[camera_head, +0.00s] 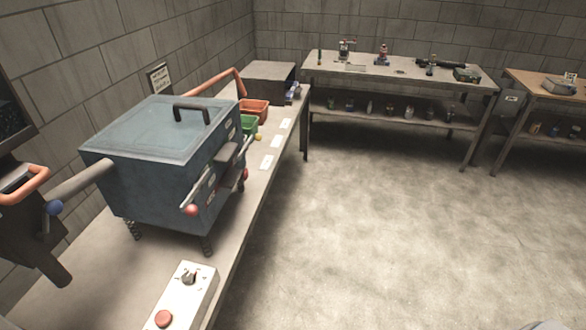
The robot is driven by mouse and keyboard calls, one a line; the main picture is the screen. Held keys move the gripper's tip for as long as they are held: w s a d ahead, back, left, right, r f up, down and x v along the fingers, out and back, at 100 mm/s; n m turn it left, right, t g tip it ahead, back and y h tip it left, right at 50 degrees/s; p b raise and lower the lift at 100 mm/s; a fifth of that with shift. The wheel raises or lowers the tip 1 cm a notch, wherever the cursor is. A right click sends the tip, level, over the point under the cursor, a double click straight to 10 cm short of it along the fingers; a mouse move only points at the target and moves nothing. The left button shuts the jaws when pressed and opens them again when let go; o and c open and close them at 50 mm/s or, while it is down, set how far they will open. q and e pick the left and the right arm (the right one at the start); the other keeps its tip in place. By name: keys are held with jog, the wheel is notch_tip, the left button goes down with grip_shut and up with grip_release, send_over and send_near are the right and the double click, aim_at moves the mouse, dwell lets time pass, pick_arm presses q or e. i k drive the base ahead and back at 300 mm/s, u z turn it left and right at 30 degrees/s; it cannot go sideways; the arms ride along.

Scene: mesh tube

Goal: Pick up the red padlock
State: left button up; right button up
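I cannot make out a red padlock for certain. A small red and grey object (383,54) stands on the back table (335,69), too small and far off to identify. A red ball-shaped knob (191,209) shows at the front of the blue-grey lidded machine (150,140). A round red button (164,318) is on the white control box (186,292) at the bottom. Neither of my grippers is in view.
The long bench (95,285) on the left carries the machine, an orange bin (254,108) and a green bin (249,124). The back table holds several small items and has a lower shelf. A wooden table (540,85) stands right. The floor (370,230) between is clear.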

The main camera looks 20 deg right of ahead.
aim_at(245, 171)
jog(key=z, duration=0.75)
jog(key=k, duration=0.45)
jog(key=z, duration=1.25)
jog(key=i, duration=2.55)
jog(key=u, duration=0.2)
jog(key=i, duration=1.2)
jog(key=u, duration=1.4)
jog(key=i, duration=0.8)
jog(key=u, duration=0.9)
